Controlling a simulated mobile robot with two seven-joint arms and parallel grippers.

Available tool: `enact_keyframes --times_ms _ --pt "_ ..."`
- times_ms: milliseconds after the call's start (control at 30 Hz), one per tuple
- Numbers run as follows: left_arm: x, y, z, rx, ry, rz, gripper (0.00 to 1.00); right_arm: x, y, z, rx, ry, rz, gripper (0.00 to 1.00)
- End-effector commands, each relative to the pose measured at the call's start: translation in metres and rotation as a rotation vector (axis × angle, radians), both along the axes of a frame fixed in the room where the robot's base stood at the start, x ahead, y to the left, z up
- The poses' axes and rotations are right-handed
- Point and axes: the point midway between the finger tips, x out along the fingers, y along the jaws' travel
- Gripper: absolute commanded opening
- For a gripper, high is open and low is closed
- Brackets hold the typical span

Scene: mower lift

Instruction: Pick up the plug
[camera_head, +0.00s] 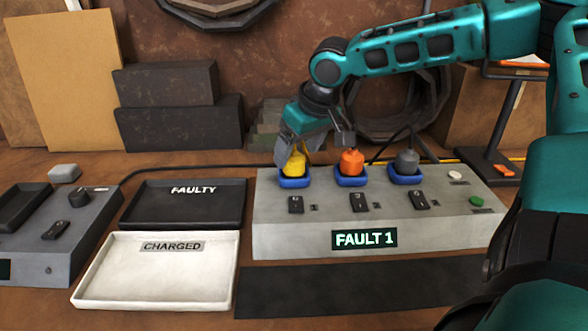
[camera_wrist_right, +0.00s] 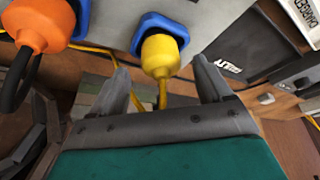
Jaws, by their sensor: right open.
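The yellow plug (camera_head: 295,165) sits in the leftmost blue socket of the grey console (camera_head: 275,235). An orange plug (camera_head: 351,162) and a grey plug (camera_head: 407,161) sit in the other two blue sockets. My right gripper (camera_head: 308,150) is open at the yellow plug, coming from behind and above. In the right wrist view the yellow plug (camera_wrist_right: 160,55) shows between and just ahead of the two spread fingers (camera_wrist_right: 163,80), with a gap on each side. The orange plug (camera_wrist_right: 38,25) is outside the fingers. My left gripper is not in view.
The console display (camera_head: 364,239) reads FAULT 1. A black FAULTY tray (camera_head: 185,218) and a white CHARGED tray (camera_head: 150,292) stand empty left of the console. A second grey device (camera_head: 65,245) stands at the far left. Cables run behind the plugs.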

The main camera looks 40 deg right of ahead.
Motion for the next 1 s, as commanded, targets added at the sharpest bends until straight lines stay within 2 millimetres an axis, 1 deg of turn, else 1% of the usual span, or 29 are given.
enact_keyframes --times_ms 33,200,500,1000 --pt "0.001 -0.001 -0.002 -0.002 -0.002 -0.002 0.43 0.003 0.001 -0.010 -0.002 0.003 0.000 0.79" --pt "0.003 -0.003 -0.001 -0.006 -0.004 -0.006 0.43 0.009 0.001 -0.025 -0.001 0.001 0.000 0.79" --pt "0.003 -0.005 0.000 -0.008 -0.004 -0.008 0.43 0.011 0.001 -0.026 0.001 -0.001 0.000 0.79" --pt "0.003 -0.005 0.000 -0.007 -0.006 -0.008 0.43 0.011 0.001 -0.026 0.001 -0.001 0.000 0.31"
